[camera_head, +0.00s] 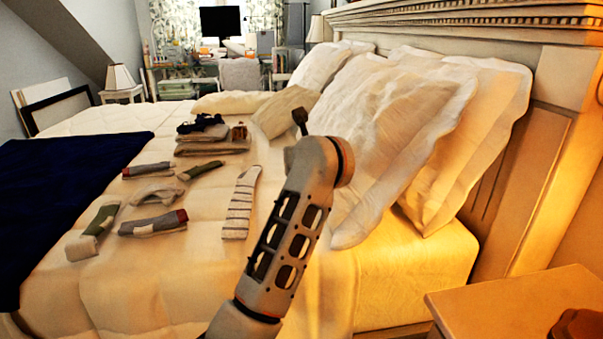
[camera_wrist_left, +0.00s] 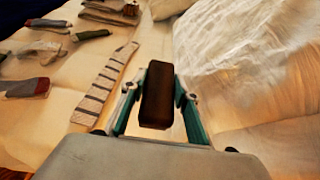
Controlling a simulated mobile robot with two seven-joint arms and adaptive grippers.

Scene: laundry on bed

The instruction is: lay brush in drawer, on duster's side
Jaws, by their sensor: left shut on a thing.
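In the left wrist view, my left gripper (camera_wrist_left: 159,93) is shut on a dark brown block-shaped thing, which I take to be the brush (camera_wrist_left: 158,88). It is held between the two green-sided fingers above the bed. In the head view, a small dark thing that looks like the brush (camera_head: 300,117) stands out above my left arm, in front of the pillows. The fingers are mostly hidden there behind the arm. I see no open drawer and no duster in either view. My right gripper is not in view.
The bed (camera_head: 200,285) holds several socks, including a striped sock (camera_head: 240,203), and folded clothes (camera_head: 212,140). Large pillows (camera_head: 400,120) lean on the headboard (camera_head: 520,150). A wooden nightstand (camera_head: 490,305) stands at lower right, with a reddish-brown thing (camera_head: 577,326) on it. A dark blue blanket (camera_head: 60,190) lies left.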

